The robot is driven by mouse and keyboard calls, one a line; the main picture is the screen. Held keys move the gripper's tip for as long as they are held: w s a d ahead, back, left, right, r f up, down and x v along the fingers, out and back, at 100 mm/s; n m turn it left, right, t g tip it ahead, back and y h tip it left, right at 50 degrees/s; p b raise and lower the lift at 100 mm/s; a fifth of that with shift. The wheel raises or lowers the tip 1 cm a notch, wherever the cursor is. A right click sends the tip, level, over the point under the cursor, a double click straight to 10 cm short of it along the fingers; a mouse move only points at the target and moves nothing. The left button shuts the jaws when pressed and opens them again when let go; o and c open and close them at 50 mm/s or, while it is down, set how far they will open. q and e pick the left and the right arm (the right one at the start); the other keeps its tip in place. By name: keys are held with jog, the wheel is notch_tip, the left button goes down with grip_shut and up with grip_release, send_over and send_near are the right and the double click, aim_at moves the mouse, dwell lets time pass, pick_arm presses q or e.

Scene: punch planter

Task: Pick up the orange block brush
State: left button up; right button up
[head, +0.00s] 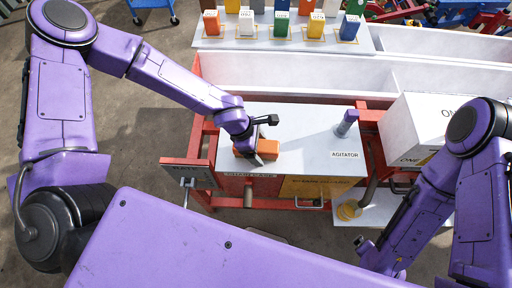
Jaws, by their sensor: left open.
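The orange block brush (268,150) lies on the light grey top of the red-framed machine (300,120). My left gripper (264,132) reaches down from the left and is at the brush, partly covering its left side. Its jaws are open, with one dark finger showing above the brush. Whether the fingers touch the brush cannot be told. My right gripper (362,246) is low at the right, mostly hidden by its own arm, so its jaws are unclear.
A purple-grey agitator handle (346,124) stands upright right of the brush. A white box (428,128) sits farther right. Several coloured blocks stand on a shelf (285,42) at the back. A yellow round piece (348,211) lies on a lower white plate. The grey top's middle is clear.

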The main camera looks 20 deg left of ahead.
pick_arm(q)
jog(key=shift+f, duration=0.25)
dwell(0.3)
jog(key=c, duration=1.1)
jog(key=shift+r, duration=0.15)
notch_tip(320, 180, up, 18)
jog(key=shift+r, duration=0.15)
